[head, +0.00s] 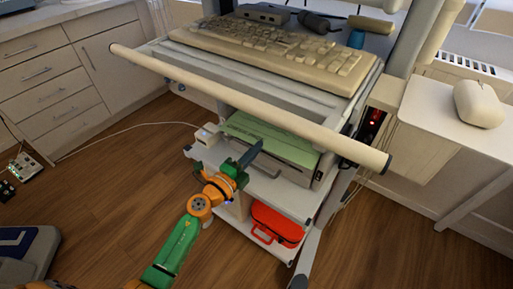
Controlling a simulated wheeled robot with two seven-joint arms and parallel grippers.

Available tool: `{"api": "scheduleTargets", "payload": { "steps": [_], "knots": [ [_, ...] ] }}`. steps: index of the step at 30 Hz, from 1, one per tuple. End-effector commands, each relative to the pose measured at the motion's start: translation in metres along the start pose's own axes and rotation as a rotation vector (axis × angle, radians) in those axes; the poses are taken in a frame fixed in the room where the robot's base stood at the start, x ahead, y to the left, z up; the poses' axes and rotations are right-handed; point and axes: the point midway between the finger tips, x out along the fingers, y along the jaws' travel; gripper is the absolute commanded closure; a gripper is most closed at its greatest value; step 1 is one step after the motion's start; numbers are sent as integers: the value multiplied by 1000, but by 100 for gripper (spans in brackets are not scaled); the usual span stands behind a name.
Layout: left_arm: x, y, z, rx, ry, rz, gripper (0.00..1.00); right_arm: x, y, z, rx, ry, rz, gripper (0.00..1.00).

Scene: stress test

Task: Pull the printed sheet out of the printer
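The printer (318,174) stands on the middle shelf of a cart, under the keyboard tray. A pale green sheet (285,146) lies across its top and front, partly behind my gripper. My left gripper (256,148) reaches up from below, its dark fingers in front of the left part of the sheet. I cannot tell whether the fingers touch the sheet or have it between them, nor how wide they are apart. My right gripper is not in view.
A cream keyboard (275,50) lies on the tray above, and a long pale handle bar (235,97) crosses in front of it. A small white box (207,135) sits left of the printer. A red case (277,224) is on the lower shelf.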

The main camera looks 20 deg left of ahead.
Motion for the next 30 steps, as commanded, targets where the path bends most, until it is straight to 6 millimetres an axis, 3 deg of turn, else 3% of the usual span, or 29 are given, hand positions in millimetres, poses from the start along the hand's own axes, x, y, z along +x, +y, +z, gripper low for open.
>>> {"api": "scheduleTargets", "payload": {
  "steps": [5, 30],
  "knots": [
    [-3, 0, 0, 0, 0, 0, 100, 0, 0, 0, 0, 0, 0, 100],
    [-90, -3, 0, 0, 0, 0, 100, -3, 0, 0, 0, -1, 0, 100]
  ]
}}
